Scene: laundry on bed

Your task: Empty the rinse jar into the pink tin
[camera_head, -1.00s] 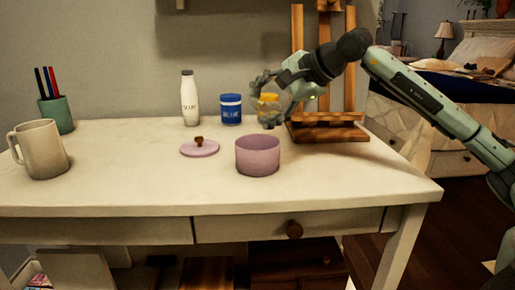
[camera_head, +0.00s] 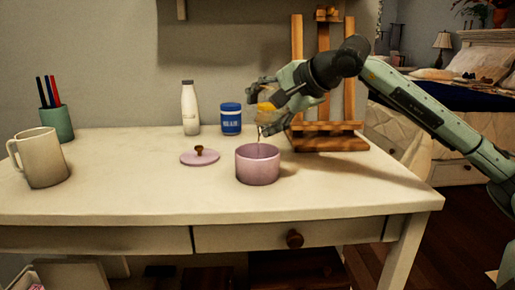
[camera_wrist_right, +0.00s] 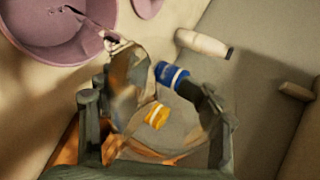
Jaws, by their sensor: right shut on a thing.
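The pink tin (camera_head: 257,165) stands open on the white table; its wide mouth shows in the wrist view (camera_wrist_right: 60,30). My right gripper (camera_head: 263,108) is shut on the clear rinse jar (camera_wrist_right: 128,85), above the tin's back rim. The jar is tilted with its mouth toward the tin. A thin stream (camera_head: 258,135) runs from its mouth into the tin. The liquid level inside the tin is hard to make out. The tin's pink lid (camera_head: 200,157) with a brown knob lies to its left. My left gripper is out of view.
A blue jar (camera_head: 231,119) and a white bottle (camera_head: 190,108) stand behind the tin. A yellow jar (camera_wrist_right: 155,117) shows through the glass. A wooden easel (camera_head: 325,140) is at right, a mug (camera_head: 42,158) and pen cup (camera_head: 58,123) at left. The table front is clear.

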